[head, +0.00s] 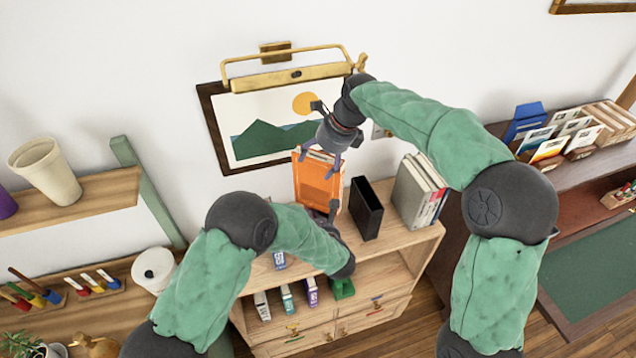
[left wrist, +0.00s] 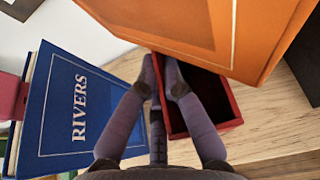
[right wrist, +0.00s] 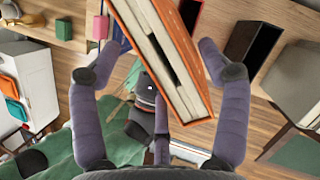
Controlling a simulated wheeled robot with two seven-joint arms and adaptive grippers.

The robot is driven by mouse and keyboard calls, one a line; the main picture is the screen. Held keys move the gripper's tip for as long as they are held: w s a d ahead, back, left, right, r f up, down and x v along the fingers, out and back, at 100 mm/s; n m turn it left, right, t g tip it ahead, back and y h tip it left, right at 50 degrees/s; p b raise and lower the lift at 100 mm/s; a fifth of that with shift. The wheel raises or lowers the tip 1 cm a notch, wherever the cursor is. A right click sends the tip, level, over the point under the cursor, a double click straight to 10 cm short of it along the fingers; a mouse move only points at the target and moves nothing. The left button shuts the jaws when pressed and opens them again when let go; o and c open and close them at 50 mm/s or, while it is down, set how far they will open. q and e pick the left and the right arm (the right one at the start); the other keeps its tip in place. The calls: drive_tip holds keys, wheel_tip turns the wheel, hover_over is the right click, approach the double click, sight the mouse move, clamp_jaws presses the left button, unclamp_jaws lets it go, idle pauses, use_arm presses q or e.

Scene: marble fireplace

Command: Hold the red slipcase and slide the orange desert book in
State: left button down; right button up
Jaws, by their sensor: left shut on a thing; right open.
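The orange desert book (head: 317,184) is upright above the shelf top in the head view. It fills the top of the left wrist view (left wrist: 240,30). The red slipcase (left wrist: 233,110) shows below it, open side up with a dark hollow inside; its head-view outline is mostly hidden. My left gripper (left wrist: 165,75) is shut on the slipcase's near left wall; in the head view it is low by the book (head: 328,212). My right gripper (head: 325,155) is open at the book's top. In the right wrist view its fingers (right wrist: 155,68) stand apart either side of the book (right wrist: 165,60).
A black slipcase (head: 367,208) stands right of the orange book, with pale books (head: 416,190) beyond. A blue RIVERS book (left wrist: 68,115) stands close left of my left gripper. A framed picture (head: 265,130) and brass lamp (head: 290,77) are on the wall behind.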

sight(313, 169)
drive_tip(key=shift+x, duration=2.8)
drive_tip(key=shift+w+r, duration=0.1)
drive_tip(key=shift+w, duration=0.05)
clamp_jaws()
drive_tip(key=shift+r, duration=0.1)
